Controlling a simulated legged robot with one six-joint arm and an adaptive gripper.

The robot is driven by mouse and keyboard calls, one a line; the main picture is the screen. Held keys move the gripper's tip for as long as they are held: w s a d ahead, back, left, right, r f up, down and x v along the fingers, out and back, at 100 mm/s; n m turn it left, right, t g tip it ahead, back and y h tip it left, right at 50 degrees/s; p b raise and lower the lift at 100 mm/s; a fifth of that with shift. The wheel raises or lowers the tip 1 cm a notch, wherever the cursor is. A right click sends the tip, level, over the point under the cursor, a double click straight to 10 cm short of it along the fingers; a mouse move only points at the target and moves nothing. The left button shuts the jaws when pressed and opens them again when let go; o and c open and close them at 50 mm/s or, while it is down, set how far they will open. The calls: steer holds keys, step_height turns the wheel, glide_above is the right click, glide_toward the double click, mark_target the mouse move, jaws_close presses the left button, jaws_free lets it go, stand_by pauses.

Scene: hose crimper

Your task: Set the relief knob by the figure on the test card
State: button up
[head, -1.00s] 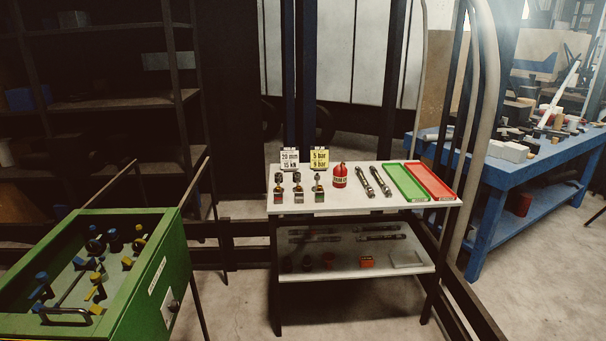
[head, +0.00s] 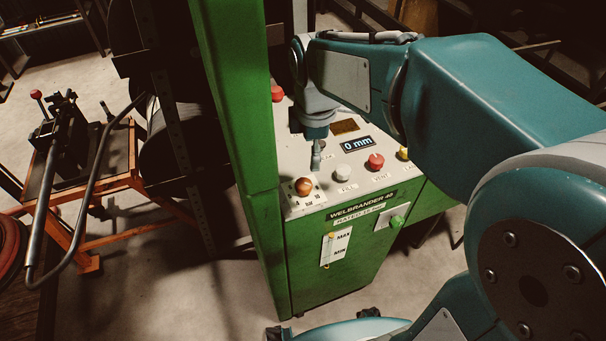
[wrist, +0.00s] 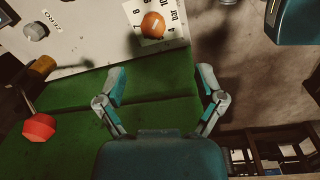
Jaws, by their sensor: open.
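The green press cabinet (head: 345,250) carries a sloped pale panel. At its front left corner sits an orange-brown round knob (head: 303,187) on a white dial plate. In the wrist view this orange knob (wrist: 153,25) is at the top, with figures around it and "bar" printed beside it; its pointer setting is too small to read. My gripper (head: 316,155) is above the panel, just behind the knob. In the wrist view my gripper (wrist: 161,75) has its fingers spread with nothing between them; the knob lies beyond the fingertips. The test card is not in view now.
A display (head: 356,143) reads "0 mm". A white knob (head: 342,174), red knob (head: 375,161) and yellow knob (head: 403,153) line the panel's front edge. A green post (head: 235,100) rises at the left.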

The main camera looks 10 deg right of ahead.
mark_target(303, 183)
steer(key=f+n, duration=0.1)
steer(key=f, duration=0.3)
steer(key=w+a+f+n, duration=0.1)
steer(key=f, duration=0.3)
steer(key=w+f, duration=0.1)
steer(key=f, duration=0.3)
steer(key=shift+w+a+f+n+g, duration=0.15)
steer(key=shift+f+n+g, duration=0.1)
steer(key=shift+n+g, duration=0.15)
steer(key=c, duration=1.2)
